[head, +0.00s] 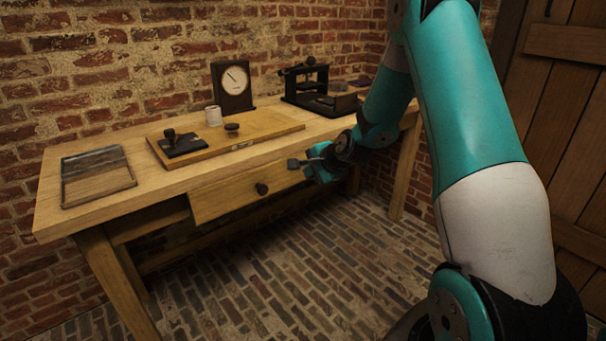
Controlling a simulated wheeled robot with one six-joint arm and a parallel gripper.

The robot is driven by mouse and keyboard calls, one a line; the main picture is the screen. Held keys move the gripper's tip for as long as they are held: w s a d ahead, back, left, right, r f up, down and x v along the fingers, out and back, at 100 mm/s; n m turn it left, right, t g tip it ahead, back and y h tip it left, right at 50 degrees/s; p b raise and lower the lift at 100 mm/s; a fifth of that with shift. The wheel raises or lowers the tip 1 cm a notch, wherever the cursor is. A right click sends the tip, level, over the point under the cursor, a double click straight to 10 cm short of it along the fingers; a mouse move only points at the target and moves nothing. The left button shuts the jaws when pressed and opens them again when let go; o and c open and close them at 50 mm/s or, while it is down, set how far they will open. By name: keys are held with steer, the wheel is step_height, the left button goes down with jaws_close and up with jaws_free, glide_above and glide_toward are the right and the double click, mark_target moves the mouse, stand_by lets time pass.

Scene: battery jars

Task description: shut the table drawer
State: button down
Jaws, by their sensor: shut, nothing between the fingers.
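The drawer front (228,199) is a pale wooden panel with a dark round knob (262,188), under the front edge of the wooden table (52,216). The panel appears to stand forward of the recessed frame at its left. How far out it is, I cannot tell exactly. My gripper (293,163) is shut and empty by the right end of the drawer front, to the right of and above the knob in the picture. Whether it touches the panel is unclear. My forearm and wrist hide part of the table's right side.
On the tabletop are a glass-lidded tray (95,174), a wooden board (262,131) with a black key device (180,143), a white jar (213,116), a dial meter (233,86) and a black apparatus (312,88). The brick floor (300,262) before the table is clear.

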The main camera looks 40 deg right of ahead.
step_height(320, 180, down, 5)
steer(key=a+m+t+y+b, duration=0.2)
steer(key=a+m+b, duration=0.1)
steer(key=b, duration=0.3)
steer(key=m+t+h+b, duration=0.2)
steer(key=m+t, duration=0.4)
steer(key=m, duration=0.8)
glide_toward(278, 176)
steer(key=w, duration=0.6)
steer(key=shift+w+f, duration=0.1)
steer(key=shift+w, duration=0.7)
steer(key=shift+a, duration=0.1)
